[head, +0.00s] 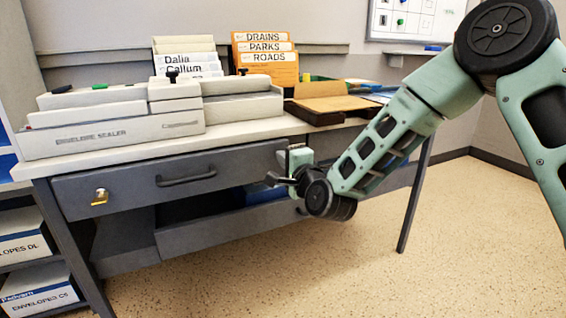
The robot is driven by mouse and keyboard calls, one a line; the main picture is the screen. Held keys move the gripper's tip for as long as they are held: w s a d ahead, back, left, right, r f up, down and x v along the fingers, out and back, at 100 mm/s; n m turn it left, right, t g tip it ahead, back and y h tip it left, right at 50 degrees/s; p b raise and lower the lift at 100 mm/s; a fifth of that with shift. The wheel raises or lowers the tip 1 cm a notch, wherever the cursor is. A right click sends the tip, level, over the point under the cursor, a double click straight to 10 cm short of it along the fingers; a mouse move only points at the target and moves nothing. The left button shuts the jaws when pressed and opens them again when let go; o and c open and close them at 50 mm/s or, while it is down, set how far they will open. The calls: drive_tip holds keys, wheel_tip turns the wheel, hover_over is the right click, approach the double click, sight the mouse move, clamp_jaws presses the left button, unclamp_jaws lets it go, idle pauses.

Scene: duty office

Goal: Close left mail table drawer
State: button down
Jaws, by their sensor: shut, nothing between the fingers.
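The mail table (240,131) stands ahead with a pale top. Its left drawer has a grey front (130,187) with a dark bar handle (186,177) and a brass lock (100,197) near its left end. The front looks to stand forward of the table, but how far out it is cannot be judged. My gripper (274,180) is shut and empty, at the right end of this front. Whether it touches the front cannot be told. My wrist hides part of the table front to the right.
An envelope sealer (110,128), folders (265,59) and a brown tray (330,105) crowd the tabletop. Boxes (38,290) stand lower left. The speckled floor (330,275) in front is clear.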

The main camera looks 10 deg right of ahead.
sight(276, 150)
drive_tip(key=shift+w, duration=0.3)
drive_tip(key=x, duration=0.4)
drive_tip(key=shift+a, duration=0.1)
drive_tip(key=shift+w+r, duration=0.2)
drive_tip(key=shift+s+f, duration=0.1)
drive_tip(key=shift+f, duration=0.05)
